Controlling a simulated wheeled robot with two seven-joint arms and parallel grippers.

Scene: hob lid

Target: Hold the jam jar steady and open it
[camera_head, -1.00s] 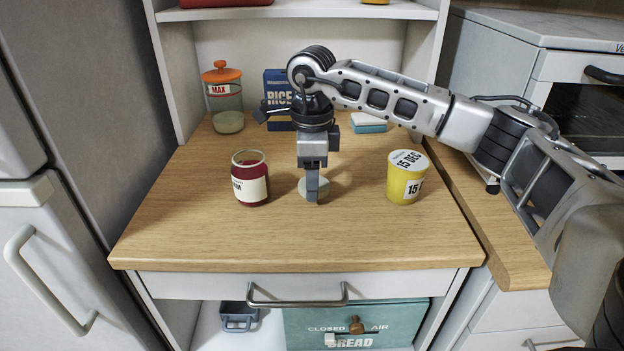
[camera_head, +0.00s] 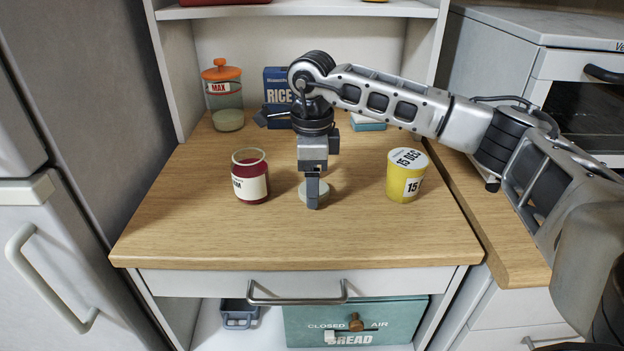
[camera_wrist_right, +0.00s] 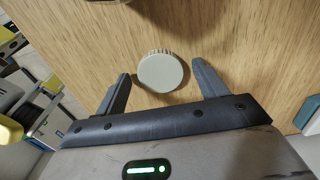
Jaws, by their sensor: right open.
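The jam jar (camera_head: 250,177) stands upright on the wooden worktop (camera_head: 230,235), left of my right gripper. It has dark red jam, a white label and an uncovered glass mouth. A pale round lid (camera_head: 322,194) lies on the worktop to its right, partly hidden by a finger of my right gripper (camera_head: 313,196). In the right wrist view, the lid (camera_wrist_right: 160,74) with its ribbed edge sits between the two spread fingers, with a gap on each side. My right gripper is open, pointing down around the lid. My left gripper is not in view.
A yellow tub (camera_head: 405,176) marked 15 DEC stands to the right. At the back are an orange-topped canister (camera_head: 227,105), a blue rice box (camera_head: 277,88) and a blue-white block (camera_head: 367,122). The front of the worktop is clear.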

